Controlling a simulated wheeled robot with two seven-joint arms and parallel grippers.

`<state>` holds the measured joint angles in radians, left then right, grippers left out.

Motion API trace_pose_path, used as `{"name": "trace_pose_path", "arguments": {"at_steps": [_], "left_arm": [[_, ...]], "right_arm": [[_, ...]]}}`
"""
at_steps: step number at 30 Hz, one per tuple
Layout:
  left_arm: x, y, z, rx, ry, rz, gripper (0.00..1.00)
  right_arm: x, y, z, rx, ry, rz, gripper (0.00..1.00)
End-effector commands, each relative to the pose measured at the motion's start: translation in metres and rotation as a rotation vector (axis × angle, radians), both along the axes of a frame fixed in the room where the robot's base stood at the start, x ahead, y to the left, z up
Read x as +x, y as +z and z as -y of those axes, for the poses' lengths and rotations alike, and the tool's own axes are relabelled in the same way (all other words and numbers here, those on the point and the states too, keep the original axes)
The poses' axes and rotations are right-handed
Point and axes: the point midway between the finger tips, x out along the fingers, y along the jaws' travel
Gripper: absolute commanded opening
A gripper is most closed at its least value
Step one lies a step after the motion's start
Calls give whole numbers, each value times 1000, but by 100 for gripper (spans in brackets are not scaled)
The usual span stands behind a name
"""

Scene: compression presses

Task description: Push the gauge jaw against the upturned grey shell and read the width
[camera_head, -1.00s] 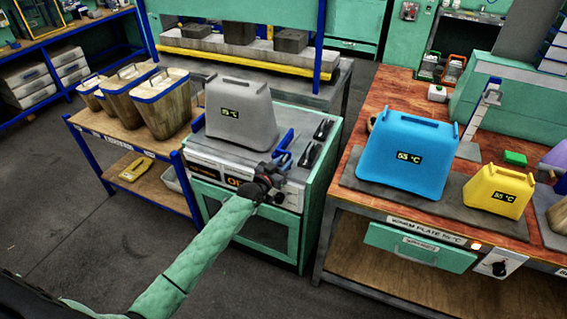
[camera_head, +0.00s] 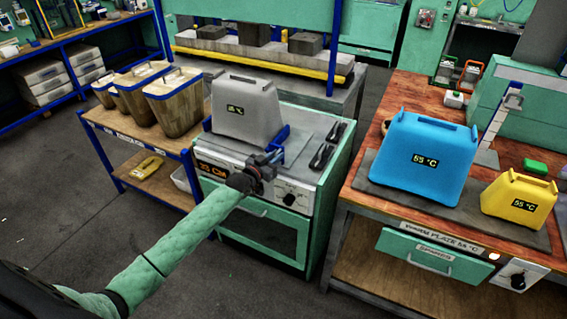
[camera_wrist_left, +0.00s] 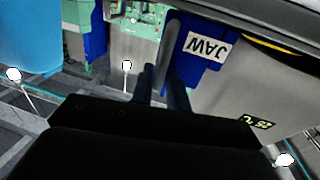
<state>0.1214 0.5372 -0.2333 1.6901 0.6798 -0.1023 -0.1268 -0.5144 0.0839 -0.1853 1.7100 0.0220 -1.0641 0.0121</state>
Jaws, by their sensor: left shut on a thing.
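The grey shell (camera_head: 245,108) stands upturned on the gauge bench (camera_head: 312,122), with a small temperature display on its side. The blue gauge jaw (camera_head: 277,138) is at the shell's right side; I see no clear gap between them. My left gripper (camera_head: 264,164) is shut on the jaw at the bench's front edge. The front display (camera_head: 214,173) shows 33 CM in orange. In the left wrist view, the dark fingers (camera_wrist_left: 162,88) hold the blue jaw (camera_wrist_left: 195,55), labelled JAW, with the grey shell (camera_wrist_left: 245,85) beside it. My right gripper is out of view.
Two black clamp-like tools (camera_head: 328,145) lie on the bench's right side. On the right, a warm plate (camera_head: 380,192) carries a blue shell (camera_head: 422,160) and a yellow shell (camera_head: 518,200). A knob (camera_head: 290,199) sits on the bench front.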

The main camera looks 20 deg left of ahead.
Motion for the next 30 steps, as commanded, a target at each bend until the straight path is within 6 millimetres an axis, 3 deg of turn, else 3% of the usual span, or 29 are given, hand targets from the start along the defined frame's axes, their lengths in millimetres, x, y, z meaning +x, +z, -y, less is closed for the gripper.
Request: {"name": "trace_pose_path", "arguments": {"at_steps": [13,14,15,27,30], "left_arm": [[0,-1,-7,0,0,-3,0],[0,-1,-7,0,0,-3,20],[0,-1,-7,0,0,-3,26],[-5,-2,-9,1,1,-2,26],[-14,-2,-11,1,1,-1,26]], "right_arm": [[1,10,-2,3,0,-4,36],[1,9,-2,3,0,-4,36],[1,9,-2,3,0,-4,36],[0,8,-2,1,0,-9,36],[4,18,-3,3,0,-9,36]]}}
